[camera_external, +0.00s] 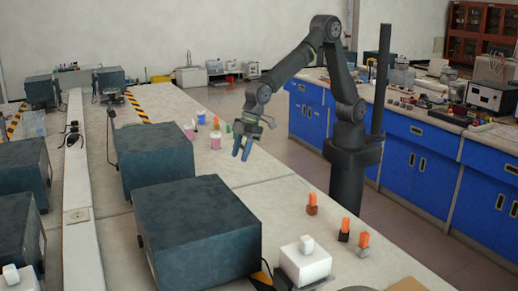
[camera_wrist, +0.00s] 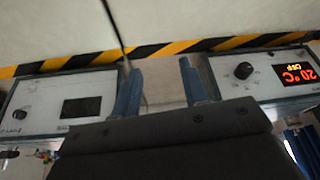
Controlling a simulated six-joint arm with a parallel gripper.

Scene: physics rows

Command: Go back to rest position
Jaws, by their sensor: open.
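My gripper (camera_external: 243,147) hangs over the right part of the long pale bench in the external view, with its blue fingers pointing down. In the wrist view my gripper (camera_wrist: 160,92) shows two blue fingers set apart with nothing between them, so it is open and empty. My arm rises from its dark base and bends over toward the bench. I cannot tell the exact height of the fingertips above the bench.
Dark box-shaped instruments (camera_external: 198,230) stand on the bench (camera_external: 280,205) left of my gripper. Small cups (camera_external: 215,140) stand close behind it. Orange-topped items (camera_external: 312,203) and a white device (camera_external: 305,262) are nearer the camera. Blue cabinets (camera_external: 425,180) stand behind my arm.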

